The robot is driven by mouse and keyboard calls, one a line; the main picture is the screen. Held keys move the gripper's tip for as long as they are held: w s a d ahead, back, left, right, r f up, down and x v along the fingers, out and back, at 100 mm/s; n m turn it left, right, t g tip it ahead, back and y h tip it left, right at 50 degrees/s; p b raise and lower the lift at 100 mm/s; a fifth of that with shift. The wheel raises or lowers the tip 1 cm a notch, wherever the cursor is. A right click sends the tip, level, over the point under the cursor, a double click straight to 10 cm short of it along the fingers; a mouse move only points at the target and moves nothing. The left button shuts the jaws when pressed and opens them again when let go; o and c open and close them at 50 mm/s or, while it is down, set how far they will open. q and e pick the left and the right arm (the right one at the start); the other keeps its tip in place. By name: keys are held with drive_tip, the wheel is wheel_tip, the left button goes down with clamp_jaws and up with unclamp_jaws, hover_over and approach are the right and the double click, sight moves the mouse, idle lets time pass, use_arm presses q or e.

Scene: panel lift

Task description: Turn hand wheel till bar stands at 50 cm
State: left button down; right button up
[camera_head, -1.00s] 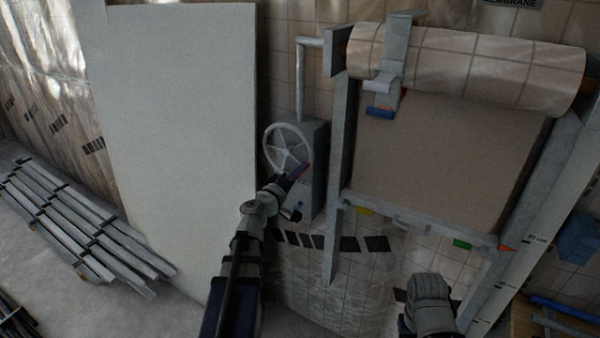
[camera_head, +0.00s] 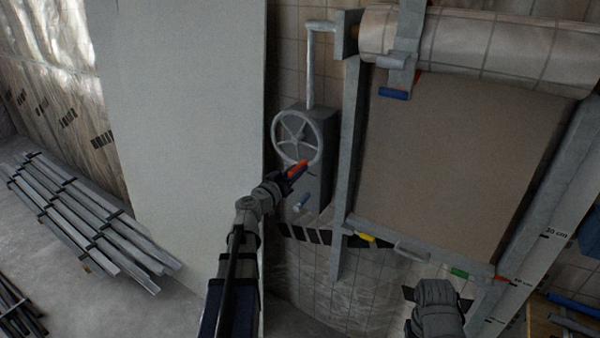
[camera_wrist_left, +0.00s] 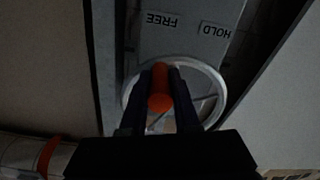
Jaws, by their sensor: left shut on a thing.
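The grey hand wheel (camera_head: 297,137) sits on a grey box on the wall. My left gripper (camera_head: 294,172) is shut on its orange handle, at the wheel's lower edge; the left wrist view shows the orange handle (camera_wrist_left: 160,90) between both fingers. The bar (camera_head: 400,247), with yellow and green marks, runs along the lower edge of the brown panel (camera_head: 455,165). A red pointer (camera_head: 502,279) at its right end is below the 30 cm mark (camera_head: 553,232) on the scale post. My right gripper (camera_head: 437,305) is low in the view; its fingers are hidden.
A short lever (camera_head: 301,203) is on the box below the wheel. Labels FREE (camera_wrist_left: 162,20) and HOLD (camera_wrist_left: 215,30) show in the left wrist view. A large pale board (camera_head: 190,140) stands left of the wheel. Metal profiles (camera_head: 85,225) lie on the floor at left.

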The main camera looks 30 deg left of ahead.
use_arm(q)
drive_tip(key=shift+a+f+m, duration=0.15)
drive_tip(key=shift+a+m, duration=0.25)
drive_tip(key=shift+m, duration=0.1)
drive_tip(key=c, duration=0.7)
unclamp_jaws()
drive_tip(key=shift+o, duration=0.2)
drive_tip(key=s, duration=0.7)
drive_tip(key=shift+s+a, duration=0.35)
drive_tip(key=shift+s, duration=0.05)
drive_tip(key=shift+f, duration=0.1)
